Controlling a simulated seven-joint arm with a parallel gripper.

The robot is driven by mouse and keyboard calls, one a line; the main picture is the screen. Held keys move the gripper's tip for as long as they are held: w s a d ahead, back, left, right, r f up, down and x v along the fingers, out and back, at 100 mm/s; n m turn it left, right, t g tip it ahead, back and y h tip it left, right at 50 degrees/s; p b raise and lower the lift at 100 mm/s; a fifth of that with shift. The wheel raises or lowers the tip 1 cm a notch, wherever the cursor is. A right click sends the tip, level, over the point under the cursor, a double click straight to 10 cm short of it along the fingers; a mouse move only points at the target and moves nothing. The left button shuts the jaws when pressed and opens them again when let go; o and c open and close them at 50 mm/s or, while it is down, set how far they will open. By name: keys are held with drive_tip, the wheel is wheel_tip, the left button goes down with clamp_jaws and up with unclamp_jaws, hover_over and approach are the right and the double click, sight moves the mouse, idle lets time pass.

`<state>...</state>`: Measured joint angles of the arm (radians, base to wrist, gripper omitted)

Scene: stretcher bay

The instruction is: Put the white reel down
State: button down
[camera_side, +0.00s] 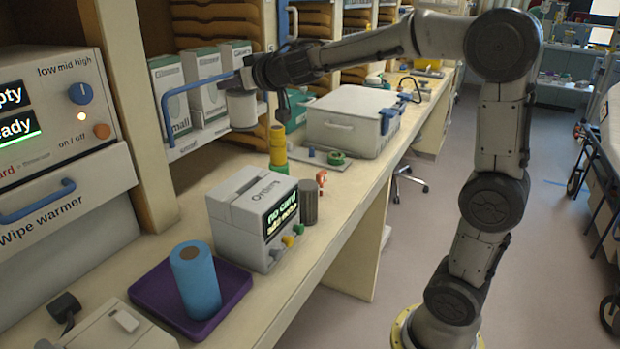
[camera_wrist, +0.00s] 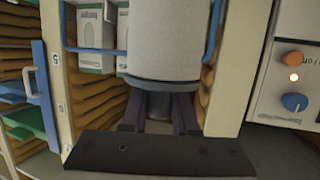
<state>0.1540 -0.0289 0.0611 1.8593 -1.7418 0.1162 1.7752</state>
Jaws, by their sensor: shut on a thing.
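The white reel (camera_side: 242,110) is held up in the air above the counter, in front of the shelf with boxes, in the side view. My gripper (camera_side: 244,84) is shut on it from the upper right. In the wrist view the white reel (camera_wrist: 166,45) fills the upper middle, and my gripper's dark fingers (camera_wrist: 159,112) meet at its lower end. The reel's far side and the exact contact are hidden.
A blue roll (camera_side: 195,280) stands on a purple tray (camera_side: 160,306). A grey labelled device (camera_side: 240,215), a dark cylinder (camera_side: 308,201) and a large lidded case (camera_side: 345,125) take up counter room. A blue-railed shelf (camera_side: 178,150) holds boxes. Bare counter (camera_side: 170,215) lies left of the device.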

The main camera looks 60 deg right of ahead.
sight(242, 100)
drive_tip(key=s+n+y, duration=0.1)
drive_tip(key=s+a+n+y, duration=0.1)
drive_tip(key=s, duration=0.1)
drive_tip(key=s+a+y, duration=0.1)
drive_tip(key=shift+s+a+r+n+t, duration=0.2)
drive_tip(key=shift+s+r+n+t, duration=0.1)
drive_tip(key=shift+s+r+n, duration=0.1)
drive_tip(key=y, duration=0.1)
drive_tip(key=s+f+n+y, duration=0.1)
drive_tip(key=f+n+y, duration=0.1)
drive_tip(key=shift+s+a+f+y, duration=0.15)
drive_tip(key=shift+s+f+y, duration=0.1)
drive_tip(key=shift+y, duration=0.05)
drive_tip(key=s+d+f, duration=0.3)
drive_tip(key=d+f, duration=0.3)
drive_tip(key=d, duration=0.5)
drive_tip(key=s+d+f, duration=0.2)
drive_tip(key=d+f, duration=0.4)
drive_tip(key=d, duration=0.4)
drive_tip(key=shift+w+d+f, duration=1.45)
drive_tip(key=shift+w+f, duration=0.3)
drive_tip(key=shift+f, duration=0.4)
drive_tip(key=shift+w+d+f, duration=1.5)
drive_tip(key=shift+w+f, duration=0.3)
drive_tip(key=shift+f, duration=0.35)
drive_tip(key=shift+w+d+f, duration=1.45)
drive_tip(key=shift+w+f, duration=0.3)
drive_tip(key=shift+f, duration=0.4)
drive_tip(key=shift+f, duration=0.15)
